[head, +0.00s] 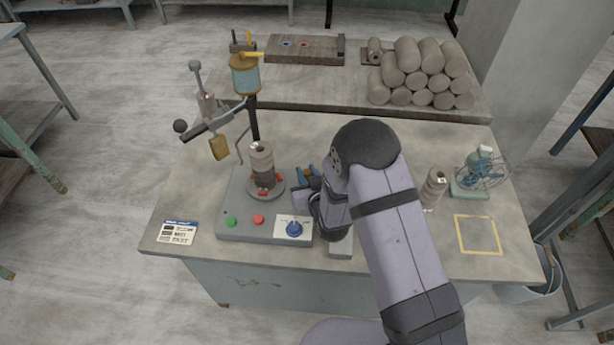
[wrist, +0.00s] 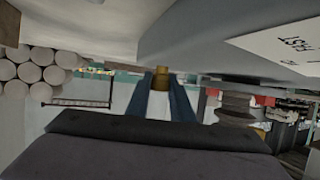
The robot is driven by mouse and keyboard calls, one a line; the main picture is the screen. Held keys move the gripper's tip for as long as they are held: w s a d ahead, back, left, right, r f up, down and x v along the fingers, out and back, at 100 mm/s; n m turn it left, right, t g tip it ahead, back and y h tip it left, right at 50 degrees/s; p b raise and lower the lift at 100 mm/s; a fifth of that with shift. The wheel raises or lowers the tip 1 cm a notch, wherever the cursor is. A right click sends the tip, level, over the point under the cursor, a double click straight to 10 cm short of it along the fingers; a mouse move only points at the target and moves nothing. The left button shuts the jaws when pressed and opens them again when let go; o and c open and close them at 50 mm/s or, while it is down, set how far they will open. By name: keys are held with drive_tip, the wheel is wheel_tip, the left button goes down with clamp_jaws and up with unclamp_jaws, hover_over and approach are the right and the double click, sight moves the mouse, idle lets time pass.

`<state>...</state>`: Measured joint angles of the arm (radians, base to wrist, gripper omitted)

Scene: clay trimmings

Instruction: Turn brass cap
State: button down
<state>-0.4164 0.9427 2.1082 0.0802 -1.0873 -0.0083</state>
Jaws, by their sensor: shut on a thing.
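A small brass cap (wrist: 161,81) sits between the two blue fingers of my gripper (wrist: 162,90) in the wrist view. The fingers are shut on its sides. In the head view my gripper (head: 308,178) is at the right side of the grey machine (head: 235,205), low beside its base; my own wrist hides most of the cap there. The machine carries a round turntable (head: 281,191) with a stacked clay cylinder (head: 261,163) standing upright on it.
The machine's front has a green button (head: 231,222), a red button (head: 258,219) and a blue knob (head: 294,229). A post with a blue canister (head: 245,77) rises behind. A clay cylinder (head: 433,188) and a caged fan (head: 482,172) stand right. The yellow square (head: 478,251) is empty.

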sight(307, 176)
drive_tip(key=shift+a+m+t+h+b, duration=0.1)
drive_tip(key=shift+m+t+h+b, duration=0.45)
drive_tip(key=shift+m+h, duration=1.05)
drive_tip(key=shift+h, duration=0.5)
drive_tip(key=c, duration=1.6)
unclamp_jaws()
drive_tip(key=shift+o, duration=0.2)
drive_tip(key=shift+b+v, duration=0.95)
drive_tip(key=shift+v, duration=2.7)
drive_tip(key=shift+w+d+g, duration=0.1)
drive_tip(key=shift+d+g, duration=0.1)
drive_tip(key=shift+g, duration=0.05)
